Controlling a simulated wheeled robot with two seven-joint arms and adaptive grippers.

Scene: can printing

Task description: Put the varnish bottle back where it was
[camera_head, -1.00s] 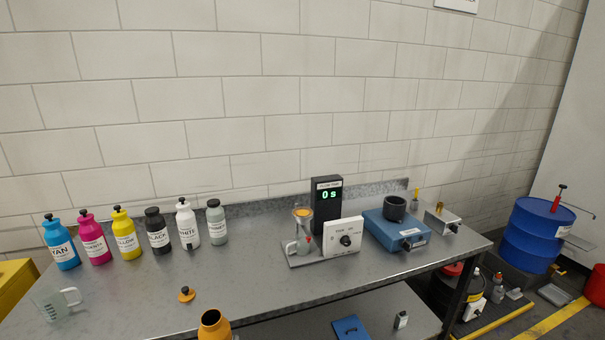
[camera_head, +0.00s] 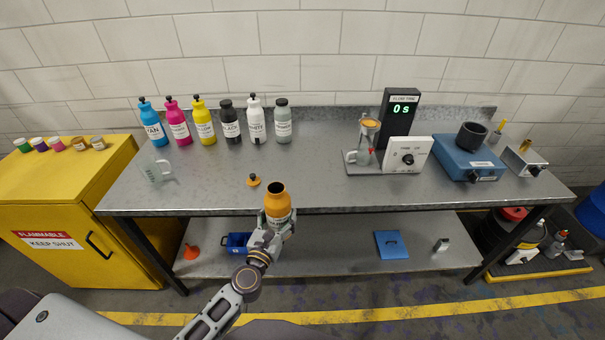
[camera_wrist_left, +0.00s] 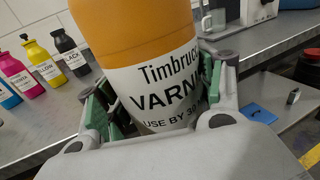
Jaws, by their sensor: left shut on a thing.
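The varnish bottle (camera_head: 277,201) is orange with a white label and an open, dark mouth. It is upright in the head view, at the front edge of the bench. My left gripper (camera_head: 274,226) is shut on it, with a finger on each side. In the left wrist view the bottle (camera_wrist_left: 150,60) fills the middle, its label reading "Timbruck VARNI...", between the green-padded fingers (camera_wrist_left: 160,110). An orange cap with a dark knob (camera_head: 253,181) lies on the bench just behind the bottle. My right gripper is not in view.
Cyan, magenta, yellow, black, white and grey bottles (camera_head: 231,123) line the back left of the bench (camera_head: 320,185). A clear beaker (camera_head: 156,172) stands at left. A timer (camera_head: 400,112), flow-cup stand and blue device (camera_head: 465,160) stand at right. A yellow cabinet (camera_head: 60,190) adjoins the left.

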